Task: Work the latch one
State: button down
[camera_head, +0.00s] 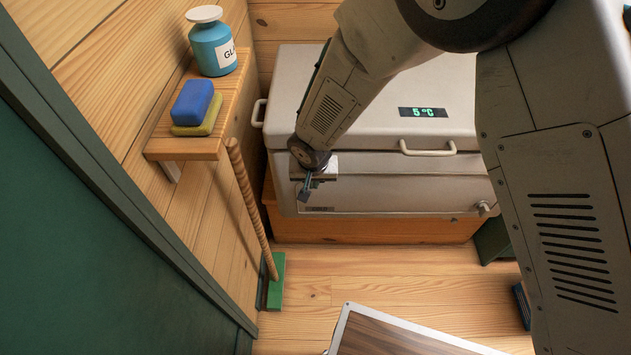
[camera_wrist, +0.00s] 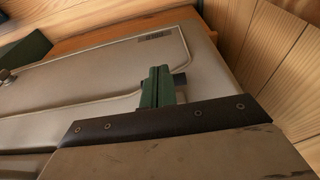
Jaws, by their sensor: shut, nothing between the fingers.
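A pale cool box (camera_head: 400,165) stands at the back of the head view, its lid down and its display (camera_head: 423,112) reading 5 °C. My gripper (camera_head: 306,190) is at the left part of its front face, below the lid seam. In the wrist view my gripper's green fingers (camera_wrist: 157,75) are together and empty, over the cool box front (camera_wrist: 95,85). A small dark piece shows beside the fingers; I cannot tell whether it is a latch or whether they touch it. No latch is clearly visible; my gripper and wrist cover part of the front.
A pale lid handle (camera_head: 428,149) and a small knob (camera_head: 484,207) are to the right. A wall shelf (camera_head: 190,148) holds a blue bottle (camera_head: 212,48) and sponges (camera_head: 193,102). A broom (camera_head: 251,205) leans at the left. A wooden-topped panel (camera_head: 385,338) is in front; floor between is clear.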

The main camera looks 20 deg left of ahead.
jog(key=s+d+r, duration=0.3)
jog(key=s+r, duration=0.6)
jog(key=s, duration=0.1)
jog(key=shift+d+r, duration=0.2)
jog(key=shift+d, duration=0.15)
